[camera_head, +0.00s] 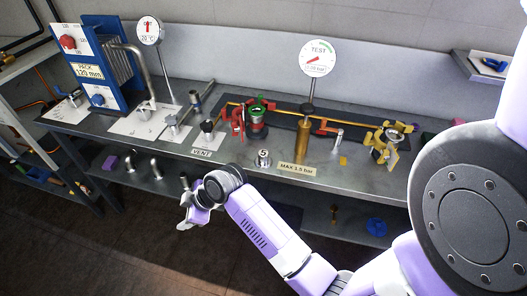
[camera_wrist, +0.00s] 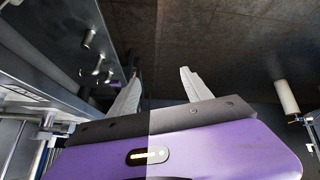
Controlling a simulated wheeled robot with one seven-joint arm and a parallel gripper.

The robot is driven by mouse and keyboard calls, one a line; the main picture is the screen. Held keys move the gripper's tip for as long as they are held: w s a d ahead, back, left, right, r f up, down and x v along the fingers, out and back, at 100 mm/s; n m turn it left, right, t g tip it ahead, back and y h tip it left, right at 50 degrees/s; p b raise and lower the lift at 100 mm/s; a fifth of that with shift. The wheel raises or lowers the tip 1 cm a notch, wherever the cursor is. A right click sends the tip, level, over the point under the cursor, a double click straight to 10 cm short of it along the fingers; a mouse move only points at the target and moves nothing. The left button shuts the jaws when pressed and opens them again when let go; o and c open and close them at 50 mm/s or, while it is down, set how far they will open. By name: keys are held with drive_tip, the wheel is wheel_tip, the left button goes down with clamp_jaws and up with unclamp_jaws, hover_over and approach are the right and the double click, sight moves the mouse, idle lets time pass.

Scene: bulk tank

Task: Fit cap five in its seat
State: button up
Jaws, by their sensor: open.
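A small silver cap marked 5 (camera_head: 264,155) stands on the front part of the grey bench (camera_head: 228,168), between the VENT label and the MAX 1.5 bar sign. I cannot tell which fitting is its seat. My gripper (camera_head: 184,213) is in front of the bench and below its top, to the left of the cap and apart from it. In the wrist view my gripper (camera_wrist: 160,78) has its two pale fingers spread with nothing between them. The cap does not show clearly in the wrist view.
A red clamp fitting with a green ring (camera_head: 257,118), a brass cylinder (camera_head: 303,139) under the TEST gauge (camera_head: 317,58), and a yellow clamp fitting (camera_head: 387,145) stand along the bench. Silver elbow pipes (camera_head: 155,168) are below the bench top. The floor ahead is clear.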

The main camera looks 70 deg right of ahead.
drive_tip(key=s+d+r+n+g+p, duration=0.1)
drive_tip(key=s+d+r+g, duration=0.15)
drive_tip(key=d, duration=0.55)
drive_tip(key=s+d+r+n+g+p, duration=0.15)
drive_tip(key=d+r, duration=0.25)
drive_tip(key=d, duration=0.4)
wheel_tip(320, 180, up, 5)
drive_tip(key=g+h+p, duration=0.1)
drive_tip(key=g+p, duration=0.1)
drive_tip(key=g, duration=0.1)
hover_over(265, 153)
drive_tip(key=shift+w+r+n, duration=0.1)
drive_tip(key=shift+n, duration=0.25)
wheel_tip(265, 153, down, 3)
drive_tip(key=shift+r+b, duration=0.2)
drive_tip(key=shift+b, duration=0.95)
drive_tip(key=shift+f+b, duration=1.4)
drive_tip(key=shift+f, duration=1.05)
clamp_jaws()
